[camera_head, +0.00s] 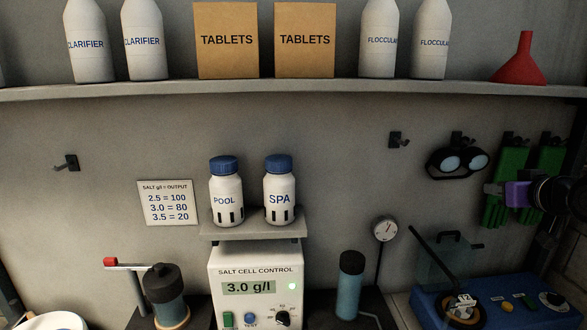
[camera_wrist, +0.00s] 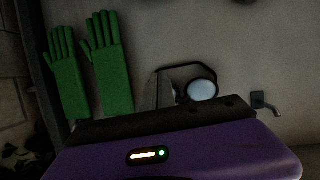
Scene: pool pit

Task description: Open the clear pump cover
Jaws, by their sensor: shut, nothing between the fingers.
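The clear pump cover (camera_head: 438,262) is a see-through panel with a dark handle at its top and a dark bar along one side. It appears to stand raised at a slant over the left part of a blue unit (camera_head: 432,306) at the lower right of the head view. A round dial marked 12 (camera_head: 464,306) sits at its foot. My gripper (camera_head: 488,188), with a purple body, is shut and empty, above and right of the cover. In the wrist view, my gripper (camera_wrist: 158,90) faces the wall, and the cover is out of sight.
Goggles (camera_head: 458,161) and green gloves (camera_head: 512,170) hang on the wall by my gripper; the gloves (camera_wrist: 110,70) also show in the wrist view. A gauge (camera_head: 385,229) stands left of the cover. A shelf (camera_head: 300,88) with bottles and boxes runs above.

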